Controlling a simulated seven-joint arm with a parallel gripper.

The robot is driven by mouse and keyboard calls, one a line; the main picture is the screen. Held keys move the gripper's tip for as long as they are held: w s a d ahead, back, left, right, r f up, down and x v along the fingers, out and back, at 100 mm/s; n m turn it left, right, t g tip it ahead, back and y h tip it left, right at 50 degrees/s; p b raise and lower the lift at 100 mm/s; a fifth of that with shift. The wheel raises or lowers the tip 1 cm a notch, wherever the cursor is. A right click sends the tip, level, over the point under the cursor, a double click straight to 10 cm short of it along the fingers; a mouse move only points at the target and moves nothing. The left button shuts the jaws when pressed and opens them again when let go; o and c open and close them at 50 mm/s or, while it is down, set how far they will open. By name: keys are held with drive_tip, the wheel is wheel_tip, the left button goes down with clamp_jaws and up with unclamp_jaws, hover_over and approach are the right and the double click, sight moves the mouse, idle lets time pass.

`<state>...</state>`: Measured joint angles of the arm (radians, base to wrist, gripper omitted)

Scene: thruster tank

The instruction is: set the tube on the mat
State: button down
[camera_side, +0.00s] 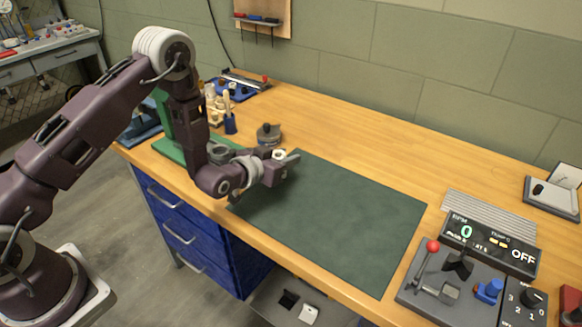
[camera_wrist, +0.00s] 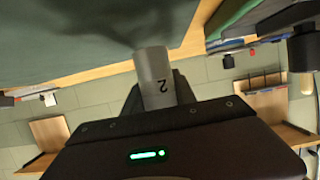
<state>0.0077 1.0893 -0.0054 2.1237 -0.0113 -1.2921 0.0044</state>
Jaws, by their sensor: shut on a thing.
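The tube is a pale grey cylinder marked with a 2, seen in the wrist view (camera_wrist: 153,72) between my fingers. In the side view only its whitish round end (camera_side: 279,154) shows, with the rest hidden by my gripper (camera_side: 284,165). My gripper is shut on the tube, low over the far left end of the mat. The mat is a flat dark green rectangle (camera_side: 345,215) on the wooden bench; it also shows in the wrist view (camera_wrist: 70,40). I cannot tell whether the tube touches the mat.
A dark round object (camera_side: 268,134) stands just behind my gripper. A control panel with a red-knobbed lever (camera_side: 433,246) and a display (camera_side: 490,243) lies right of the mat. Most of the mat is bare.

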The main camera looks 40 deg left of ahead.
drive_tip(key=shift+f, duration=0.85)
drive_tip(key=shift+f, duration=0.1)
drive_tip(key=c, duration=1)
unclamp_jaws()
